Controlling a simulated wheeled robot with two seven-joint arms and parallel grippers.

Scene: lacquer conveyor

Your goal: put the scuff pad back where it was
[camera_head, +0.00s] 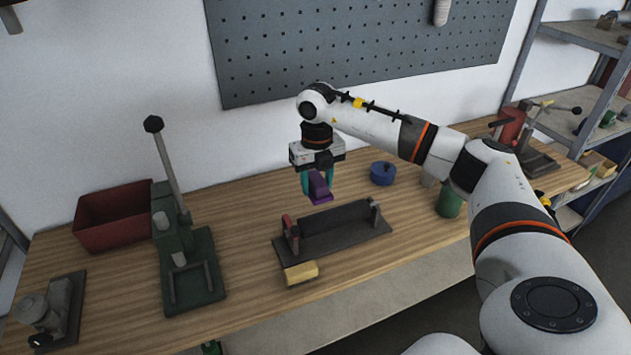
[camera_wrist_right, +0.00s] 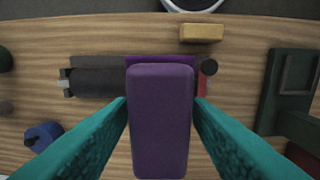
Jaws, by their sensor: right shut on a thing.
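The purple block (camera_head: 318,186), which looks like the scuff pad, is held in my right gripper (camera_head: 318,182) above the workbench. Its flat, wider base faces down. In the right wrist view the purple block (camera_wrist_right: 160,120) fills the middle, between the teal fingers of my right gripper (camera_wrist_right: 160,130), which is shut on it. The block hangs above and just behind a dark fixture (camera_head: 335,230), apart from the table. My left gripper is not in view.
A yellow block (camera_head: 301,273) lies in front of the fixture. A green lever press (camera_head: 190,265) and red bin (camera_head: 112,215) stand left. A blue round container (camera_head: 383,173) and green can (camera_head: 449,204) stand right. A pegboard (camera_head: 350,50) hangs behind. Bare wood lies between the press and fixture.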

